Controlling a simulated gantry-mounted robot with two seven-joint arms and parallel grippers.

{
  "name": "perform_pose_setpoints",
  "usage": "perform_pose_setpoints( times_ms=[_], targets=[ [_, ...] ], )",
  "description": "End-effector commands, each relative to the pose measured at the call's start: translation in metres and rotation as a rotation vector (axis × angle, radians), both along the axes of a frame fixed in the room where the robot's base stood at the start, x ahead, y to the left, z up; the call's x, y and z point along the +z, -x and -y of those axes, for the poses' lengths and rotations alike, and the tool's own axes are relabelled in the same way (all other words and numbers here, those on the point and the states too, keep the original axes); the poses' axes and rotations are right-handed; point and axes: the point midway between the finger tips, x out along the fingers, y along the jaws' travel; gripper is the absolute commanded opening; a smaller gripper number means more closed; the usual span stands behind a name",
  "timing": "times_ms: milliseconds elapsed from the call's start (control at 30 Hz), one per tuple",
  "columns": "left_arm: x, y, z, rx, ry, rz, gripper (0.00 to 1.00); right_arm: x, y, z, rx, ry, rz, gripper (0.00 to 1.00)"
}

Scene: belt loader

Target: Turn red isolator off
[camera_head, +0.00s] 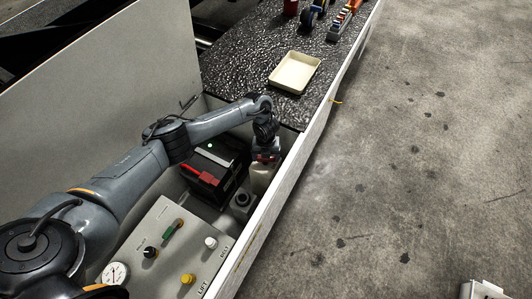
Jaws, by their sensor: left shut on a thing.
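My left gripper (266,154) reaches over the open bay from the left, pointing down. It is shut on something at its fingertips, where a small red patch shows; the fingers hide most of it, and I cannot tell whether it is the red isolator. A pale, bottle-like body (262,178) stands directly below the fingers. Left of it is a black battery-like box (214,168) with a red bar (203,175) on it and a small green light. A dark round part (242,201) sits just below and left of the pale body. My right gripper is out of view.
A control panel (160,235) with a gauge (115,272), a green switch and several knobs lies in front of the box. A white side wall (281,185) closes the bay on the right. A cream tray (294,72) and tools rest on the black deck behind.

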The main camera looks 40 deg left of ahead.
Motion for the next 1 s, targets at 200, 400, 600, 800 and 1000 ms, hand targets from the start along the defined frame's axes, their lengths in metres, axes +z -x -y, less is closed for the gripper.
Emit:
perform_pose_setpoints(
  times_ms=[200, 400, 600, 800, 1000],
  targets=[
    [0.004, 0.000, 0.000, 0.206, 0.001, -0.001, 0.50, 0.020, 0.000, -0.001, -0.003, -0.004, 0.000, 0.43],
    [0.003, 0.000, 0.000, 0.396, 0.001, -0.002, 0.50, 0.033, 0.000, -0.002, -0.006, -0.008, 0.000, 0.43],
    [0.003, 0.000, 0.000, 0.586, 0.001, -0.002, 0.50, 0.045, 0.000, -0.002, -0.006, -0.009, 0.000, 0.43],
    [0.003, -0.001, 0.000, 0.769, 0.001, -0.002, 0.50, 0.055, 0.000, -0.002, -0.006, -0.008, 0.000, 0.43],
    [0.002, 0.000, -0.001, 0.923, 0.001, -0.002, 0.50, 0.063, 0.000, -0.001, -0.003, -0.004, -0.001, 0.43]
  ],
)
